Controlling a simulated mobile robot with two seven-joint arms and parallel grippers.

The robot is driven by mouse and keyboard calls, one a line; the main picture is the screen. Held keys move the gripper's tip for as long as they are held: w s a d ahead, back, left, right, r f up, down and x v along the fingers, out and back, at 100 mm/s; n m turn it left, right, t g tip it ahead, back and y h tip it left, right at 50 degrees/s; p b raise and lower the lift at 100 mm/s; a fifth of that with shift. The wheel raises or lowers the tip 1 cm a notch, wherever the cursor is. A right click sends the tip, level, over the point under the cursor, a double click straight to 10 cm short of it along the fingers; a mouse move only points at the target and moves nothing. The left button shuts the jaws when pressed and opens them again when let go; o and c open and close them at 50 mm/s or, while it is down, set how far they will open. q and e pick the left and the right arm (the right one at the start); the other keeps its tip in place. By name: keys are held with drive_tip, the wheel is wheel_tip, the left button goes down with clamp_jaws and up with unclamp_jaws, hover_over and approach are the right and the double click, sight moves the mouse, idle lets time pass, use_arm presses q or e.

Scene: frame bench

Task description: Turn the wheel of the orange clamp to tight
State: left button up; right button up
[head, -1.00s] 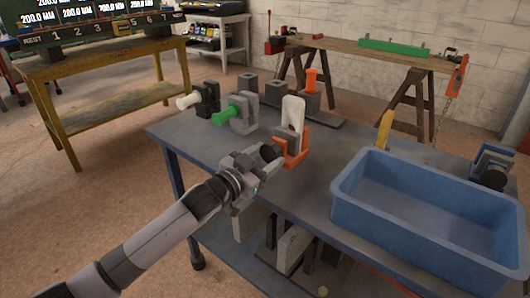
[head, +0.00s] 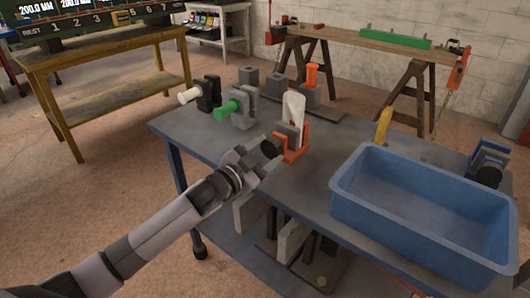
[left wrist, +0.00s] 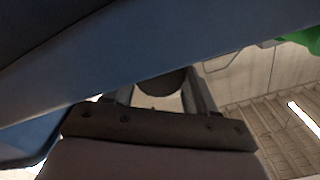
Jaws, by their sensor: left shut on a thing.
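The orange clamp (head: 293,157) stands on the near edge of the grey-blue bench, with a white upright piece (head: 293,106) and a grey block (head: 286,136) in it. Its dark round wheel (head: 271,149) faces my left arm. My left gripper (head: 265,151) is shut on this wheel, reaching it from the lower left. In the left wrist view, the dark wheel (left wrist: 166,80) shows between the two fingers. The fingers partly hide the wheel, and I cannot read how tight it is. My right gripper is not in view.
A clamp with a green handle (head: 228,108) and one with a white handle (head: 188,96) stand left of the orange clamp. A large blue bin (head: 424,222) fills the bench's right side. A yellow handle (head: 383,124) stands behind the bin. Bare bench lies between clamp and bin.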

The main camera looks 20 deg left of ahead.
use_arm(q)
drive_tip(key=o, duration=1.1)
drive_tip(key=shift+c, duration=0.2)
drive_tip(key=shift+s, duration=0.1)
drive_tip(key=v, duration=0.5)
drive_tip(key=shift+s+a+f, duration=0.1)
drive_tip(key=shift+s+a, duration=0.05)
drive_tip(key=shift+s, duration=0.2)
drive_tip(key=shift+s+a, duration=0.2)
drive_tip(key=shift+s, duration=0.35)
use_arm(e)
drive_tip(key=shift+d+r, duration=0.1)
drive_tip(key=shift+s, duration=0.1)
